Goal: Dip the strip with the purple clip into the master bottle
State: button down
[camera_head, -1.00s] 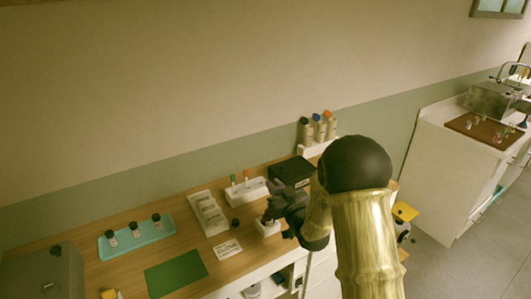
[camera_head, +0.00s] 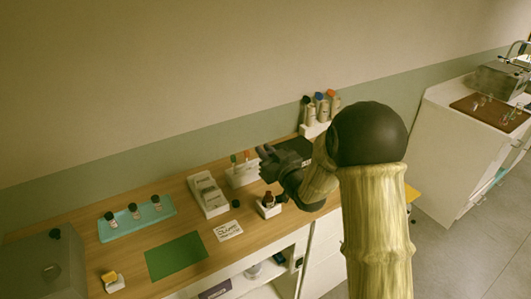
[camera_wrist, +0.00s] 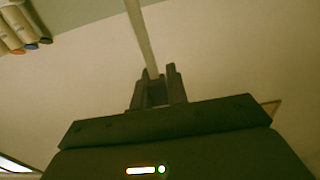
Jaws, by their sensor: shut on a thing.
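My gripper (camera_head: 266,154) is raised over the bench, beside the strip rack. In the wrist view its fingers (camera_wrist: 157,78) are shut on a long pale strip (camera_wrist: 142,35), which runs up out of the frame. The clip's purple colour does not show. A white strip rack (camera_head: 242,175) holds strips with green and orange clips.
A black cap (camera_head: 236,204) and a white card (camera_head: 228,231) lie near the bottle. A teal tray (camera_head: 152,228) of dark-capped bottles, a green mat (camera_head: 176,258) and a grey-white stepped tray (camera_head: 208,195) are to the left.

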jog(key=shift+f+b, duration=1.6)
jog(key=shift+f, duration=0.15)
jog(key=shift+f+b, duration=0.55)
jog(key=shift+b, duration=0.85)
dwell(1.0)
jog(key=shift+f+b, duration=2.1)
dwell(0.8)
jog(key=shift+r, duration=0.15)
